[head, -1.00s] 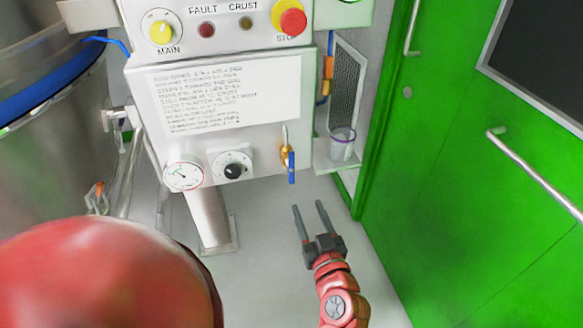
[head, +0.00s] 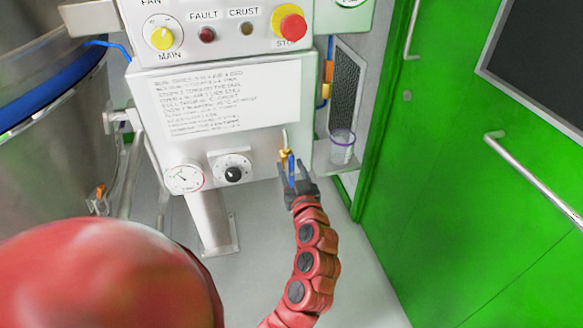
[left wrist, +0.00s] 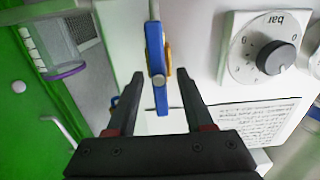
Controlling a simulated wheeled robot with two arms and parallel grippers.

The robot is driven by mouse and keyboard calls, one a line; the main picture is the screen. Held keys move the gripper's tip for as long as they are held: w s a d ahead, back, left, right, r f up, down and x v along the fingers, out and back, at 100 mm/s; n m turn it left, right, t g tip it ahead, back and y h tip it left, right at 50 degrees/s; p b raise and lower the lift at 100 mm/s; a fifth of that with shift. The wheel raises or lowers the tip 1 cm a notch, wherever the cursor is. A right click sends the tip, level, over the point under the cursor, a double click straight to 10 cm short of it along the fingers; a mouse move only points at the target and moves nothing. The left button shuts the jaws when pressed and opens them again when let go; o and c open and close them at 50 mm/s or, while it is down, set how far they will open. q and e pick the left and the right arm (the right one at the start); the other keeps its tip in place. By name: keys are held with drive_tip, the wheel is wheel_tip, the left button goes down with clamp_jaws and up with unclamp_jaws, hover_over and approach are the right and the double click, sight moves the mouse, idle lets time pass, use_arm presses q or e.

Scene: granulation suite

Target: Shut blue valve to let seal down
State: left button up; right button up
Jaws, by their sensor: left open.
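The blue valve handle (head: 291,167) hangs down from a brass valve body (head: 286,154) at the lower right of the white control panel. A thin pipe rises above the valve. My left gripper (head: 294,171) is open, with one finger on each side of the handle. In the left wrist view the handle (left wrist: 156,60) reaches in between the open fingers (left wrist: 160,76), with visible room on both sides. The gripper hides part of the handle's lower end in the head view. My right gripper is not in view.
A pressure gauge (head: 184,179) and a black knob (head: 232,174) sit left of the valve. A red stop button (head: 292,26) is above. A clear cup (head: 341,147) stands on a small shelf at right, near a green door (head: 450,180). A steel vessel (head: 60,170) stands left.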

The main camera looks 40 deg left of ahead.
use_arm(q)
clamp_jaws()
idle(0.3)
drive_tip(key=shift+w+m, duration=0.1)
drive_tip(key=shift+m, duration=0.2)
drive_tip(key=m, duration=0.2)
drive_tip(key=m+p, duration=0.1)
drive_tip(key=shift+w+d+r+m, duration=0.1)
drive_tip(key=shift+w+d+m, duration=0.05)
drive_tip(key=shift+m, duration=0.25)
drive_tip(key=m+p, duration=0.1)
drive_tip(key=m, duration=0.2)
drive_tip(key=shift+w+d+m, duration=0.1)
drive_tip(key=shift+m, duration=0.2)
drive_tip(key=shift+w+d+f+m+p, duration=0.15)
drive_tip(key=shift+m+p, duration=0.65)
drive_tip(key=shift+m, duration=0.85)
drive_tip(key=shift+s+a+f+m+p, duration=0.1)
drive_tip(key=shift+f+m+p, duration=0.15)
drive_tip(key=shift+m+p, duration=0.95)
drive_tip(key=shift+w+d+f+m+p, duration=0.15)
drive_tip(key=shift+m+p, duration=0.25)
drive_tip(key=shift+m, duration=1.65)
drive_tip(key=shift+s+f, duration=0.1)
